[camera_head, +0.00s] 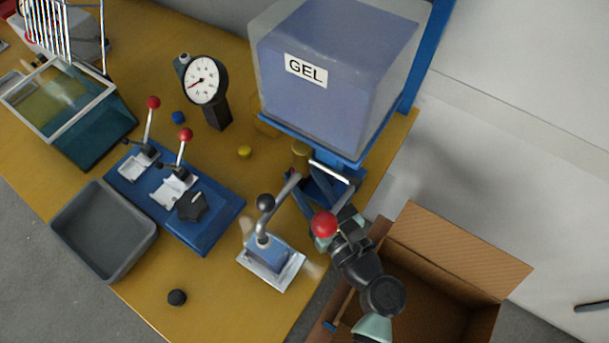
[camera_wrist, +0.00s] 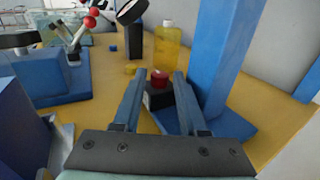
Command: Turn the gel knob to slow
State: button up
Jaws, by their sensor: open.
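A black pointed knob (camera_head: 192,206) sits on the blue panel (camera_head: 222,222), beside two red-ball levers. No knob marking is readable, and I cannot tell whether this is the gel knob. The tank labelled GEL (camera_head: 330,75) stands on a blue frame at the back right. In the wrist view my gripper (camera_wrist: 158,75) is open, its two fingers pointing forward. A small red-topped black piece (camera_wrist: 158,80) shows between the fingers, and I cannot tell whether they touch it. In the head view the gripper is by the tank's frame, partly hidden.
A small press (camera_head: 270,262) with a black ball handle stands left of my arm. A grey bin (camera_head: 103,230), a dial gauge (camera_head: 203,82) and a yellow bottle (camera_wrist: 168,45) are also near. An open cardboard box (camera_head: 455,262) is below right. The table's front middle is mostly clear.

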grip_shut()
jog(key=shift+w, duration=0.1)
dwell(0.3)
jog(key=n+g+y, duration=0.1)
jog(key=n+y, duration=0.1)
jog(key=shift+w+d+g+y, duration=0.2)
jog(key=shift+g+y, duration=0.1)
jog(key=shift+g, duration=0.1)
jog(key=shift+n+g+y+p, duration=0.3)
jog(key=shift+n+g+y, duration=0.2)
jog(key=shift+y, duration=0.1)
jog(key=shift+s, duration=0.1)
